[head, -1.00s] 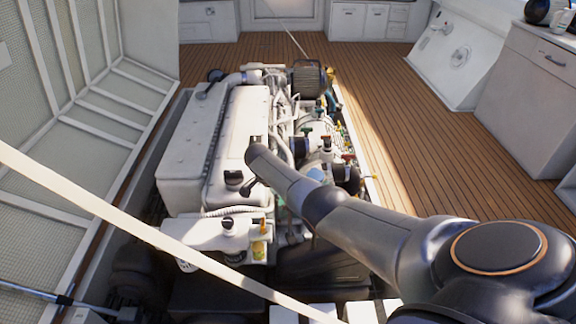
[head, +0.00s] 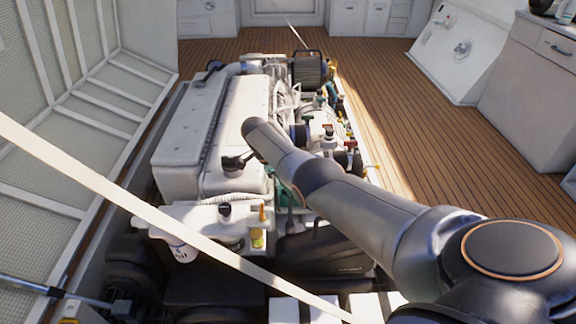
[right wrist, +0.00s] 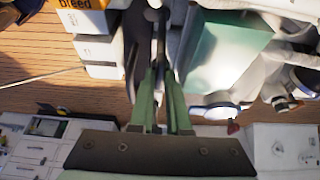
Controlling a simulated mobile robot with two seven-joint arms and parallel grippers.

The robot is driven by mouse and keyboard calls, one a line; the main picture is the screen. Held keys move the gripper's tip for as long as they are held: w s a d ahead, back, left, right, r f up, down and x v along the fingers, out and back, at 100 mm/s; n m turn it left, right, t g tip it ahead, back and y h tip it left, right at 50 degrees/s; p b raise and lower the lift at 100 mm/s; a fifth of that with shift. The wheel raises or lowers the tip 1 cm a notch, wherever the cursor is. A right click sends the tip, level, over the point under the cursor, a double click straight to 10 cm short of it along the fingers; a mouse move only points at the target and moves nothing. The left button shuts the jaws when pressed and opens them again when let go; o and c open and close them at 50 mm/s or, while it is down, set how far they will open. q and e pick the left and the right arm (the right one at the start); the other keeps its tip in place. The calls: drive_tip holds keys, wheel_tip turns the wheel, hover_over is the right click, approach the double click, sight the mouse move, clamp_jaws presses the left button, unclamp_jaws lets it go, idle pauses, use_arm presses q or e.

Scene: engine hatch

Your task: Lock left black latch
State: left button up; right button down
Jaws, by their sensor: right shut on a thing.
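My right arm crosses the head view from the lower right and reaches over the white engine (head: 235,125). In the right wrist view, my right gripper (right wrist: 160,70) has its green fingers close together around a slender dark bar (right wrist: 161,35). I cannot tell whether this bar is the left black latch. In the head view the fingers are mostly hidden behind my arm. A black fitting (head: 235,162) stands out on the engine's near end, beside my arm. My left gripper is not in view.
A pale diagonal strap (head: 150,235) crosses the near left of the head view. A raised white hatch panel (head: 95,100) stands on the left. Wooden deck (head: 430,140) is clear to the right of the engine. A white box with an orange label (right wrist: 82,20) shows in the right wrist view.

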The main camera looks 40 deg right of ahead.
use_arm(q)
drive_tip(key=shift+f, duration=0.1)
use_arm(e)
drive_tip(key=shift+s+d, duration=0.1)
drive_tip(key=shift+s, duration=0.05)
drive_tip(key=c, duration=0.9)
unclamp_jaws()
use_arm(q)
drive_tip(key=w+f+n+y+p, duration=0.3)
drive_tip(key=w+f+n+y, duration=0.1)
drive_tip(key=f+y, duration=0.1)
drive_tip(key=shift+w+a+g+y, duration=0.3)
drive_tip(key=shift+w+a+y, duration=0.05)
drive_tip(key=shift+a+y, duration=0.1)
use_arm(e)
drive_tip(key=v, duration=1.2)
drive_tip(key=shift+w+r, duration=0.2)
drive_tip(key=shift+r, duration=0.05)
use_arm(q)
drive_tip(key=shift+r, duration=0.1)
use_arm(e)
drive_tip(key=shift+f, duration=0.1)
